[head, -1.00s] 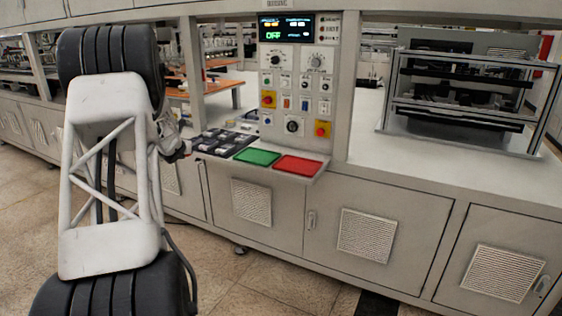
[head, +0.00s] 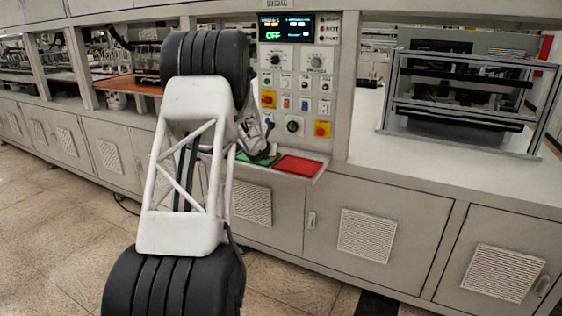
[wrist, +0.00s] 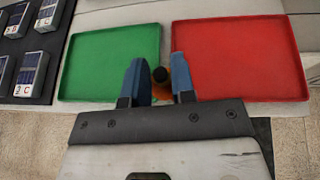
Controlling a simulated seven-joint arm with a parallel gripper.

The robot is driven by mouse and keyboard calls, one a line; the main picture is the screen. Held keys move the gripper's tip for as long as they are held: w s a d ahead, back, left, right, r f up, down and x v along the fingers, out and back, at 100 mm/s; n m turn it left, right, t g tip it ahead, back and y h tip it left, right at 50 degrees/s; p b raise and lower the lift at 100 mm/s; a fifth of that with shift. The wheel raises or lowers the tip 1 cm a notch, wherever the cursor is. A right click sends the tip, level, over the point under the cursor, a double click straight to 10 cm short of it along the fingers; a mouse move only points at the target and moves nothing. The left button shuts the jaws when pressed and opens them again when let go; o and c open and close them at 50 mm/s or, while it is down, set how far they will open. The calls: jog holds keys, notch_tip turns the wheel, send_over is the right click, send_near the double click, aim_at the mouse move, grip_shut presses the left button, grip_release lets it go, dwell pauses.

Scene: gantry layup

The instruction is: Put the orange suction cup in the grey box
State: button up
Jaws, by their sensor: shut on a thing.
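My gripper (wrist: 158,82) has two blue fingers and is shut on the orange suction cup (wrist: 161,92), a small orange piece with a dark round end. In the wrist view it is held over the gap between a green tray and a red tray. In the head view my gripper (head: 265,155) is in front of the control panel, over the green tray, and the cup cannot be made out there. I cannot pick out a grey box in either view.
The green tray (wrist: 112,62) and red tray (wrist: 239,60) lie side by side on a ledge and look empty. A dark rack (wrist: 42,50) of small labelled modules is left of the green tray. The control panel (head: 297,80) rises behind. A metal-framed unit (head: 465,95) stands at right.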

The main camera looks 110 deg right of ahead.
jog(key=shift+m+g+y, duration=0.3)
jog(key=shift+m+g, duration=0.2)
jog(key=s+a, duration=0.1)
jog(key=s, duration=0.1)
jog(key=s+a, duration=0.1)
jog(key=s, duration=0.2)
jog(key=s+a, duration=0.1)
jog(key=s, duration=0.2)
jog(key=shift+a+f, duration=0.1)
jog(key=shift+f, duration=0.3)
send_over(294, 154)
jog(key=shift+w+a+f, duration=0.15)
jog(key=shift+a+f, duration=0.05)
jog(key=shift+f, duration=0.5)
jog(key=shift+f, duration=1.8)
jog(key=o, duration=0.9)
jog(key=shift+o, duration=0.2)
